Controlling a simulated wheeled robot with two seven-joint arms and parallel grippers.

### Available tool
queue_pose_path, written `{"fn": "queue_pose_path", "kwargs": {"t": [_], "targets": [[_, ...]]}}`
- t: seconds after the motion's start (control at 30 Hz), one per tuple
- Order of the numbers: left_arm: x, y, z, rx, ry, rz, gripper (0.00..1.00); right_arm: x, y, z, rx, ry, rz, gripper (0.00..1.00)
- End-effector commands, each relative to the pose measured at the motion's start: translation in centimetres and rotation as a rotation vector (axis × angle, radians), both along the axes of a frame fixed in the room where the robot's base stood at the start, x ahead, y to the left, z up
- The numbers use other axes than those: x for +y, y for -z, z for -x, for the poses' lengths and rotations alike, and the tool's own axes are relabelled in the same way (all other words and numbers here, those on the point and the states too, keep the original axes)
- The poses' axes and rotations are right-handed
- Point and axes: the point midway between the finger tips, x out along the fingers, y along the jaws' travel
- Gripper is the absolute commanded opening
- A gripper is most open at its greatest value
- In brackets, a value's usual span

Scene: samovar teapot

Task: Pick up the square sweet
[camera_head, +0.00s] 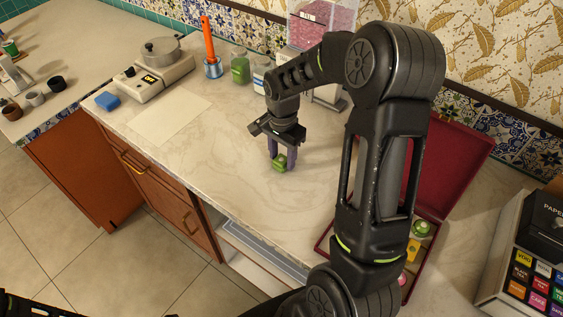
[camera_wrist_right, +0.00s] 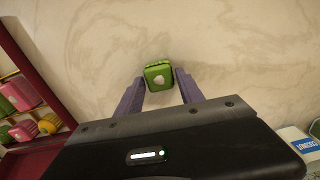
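The square sweet is a small green block with a pale mark on top; it shows in the head view (camera_head: 279,163) at the tips of my right gripper (camera_head: 282,160), over the pale worktop. In the right wrist view the sweet (camera_wrist_right: 158,76) sits between the two purple fingers of the right gripper (camera_wrist_right: 160,80). The fingers are apart, one on each side, with a narrow gap visible beside the sweet. The sweet appears to rest on the worktop. Only a dark part of my left arm shows at the bottom left of the head view; its fingers are not visible.
An open red box (camera_head: 444,170) with sweets stands to the right, partly behind my right arm; it shows in the wrist view (camera_wrist_right: 28,52). The worktop left of the gripper is clear.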

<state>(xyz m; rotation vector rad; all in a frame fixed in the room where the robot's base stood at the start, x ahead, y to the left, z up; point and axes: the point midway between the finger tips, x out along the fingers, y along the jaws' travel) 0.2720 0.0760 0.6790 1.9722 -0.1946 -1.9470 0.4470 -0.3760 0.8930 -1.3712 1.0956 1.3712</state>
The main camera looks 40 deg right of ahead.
Motion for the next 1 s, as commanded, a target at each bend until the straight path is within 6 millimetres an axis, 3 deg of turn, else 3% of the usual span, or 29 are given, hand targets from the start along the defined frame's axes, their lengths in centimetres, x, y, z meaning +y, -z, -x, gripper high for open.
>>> {"fn": "queue_pose_path", "kwargs": {"t": [0.5, 0.83, 1.0], "targets": [[0.0, 0.0, 0.0, 0.000, 0.000, 0.000, 0.42, 0.0, 0.0, 0.0, 0.000, 0.000, 0.000, 0.01], [0.0, 0.0, 0.0, 0.000, 0.000, 0.000, 0.42, 0.0, -0.1, 0.0, -0.001, 0.000, 0.000, 0.00], [0.0, 0.3, 0.0, -0.001, 0.001, 0.001, 0.42, 0.0, -1.5, -0.1, -0.003, 0.000, 0.001, 0.00]]}}
